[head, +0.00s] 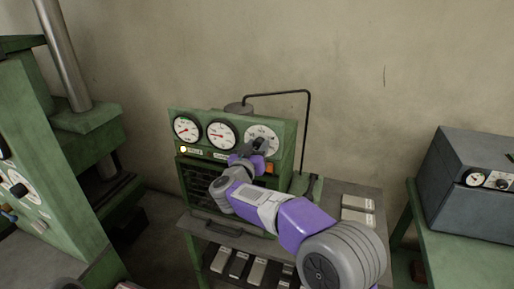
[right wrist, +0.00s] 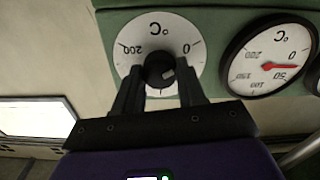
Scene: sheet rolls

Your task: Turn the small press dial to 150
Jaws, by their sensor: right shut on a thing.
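The small press dial (head: 258,131) is a white round face on the right of the green press panel. In the right wrist view it appears upside down, and the dial face (right wrist: 187,42) is marked °C with 0 and 200 readable. Its dark round knob (right wrist: 160,68) sits at the centre with a small light mark; I cannot tell the exact setting. My right gripper (head: 260,147) reaches the dial from the front. In the right wrist view its dark fingers (right wrist: 161,74) stand on both sides of the knob, shut on it. My left gripper is out of view.
Two white gauges with red needles, one left (head: 186,128) and one middle (head: 221,134), sit beside the dial. A thin black bent rod (head: 307,130) rises by the press. A larger green machine (head: 65,150) stands left; a grey box (head: 470,170) stands on a green table right.

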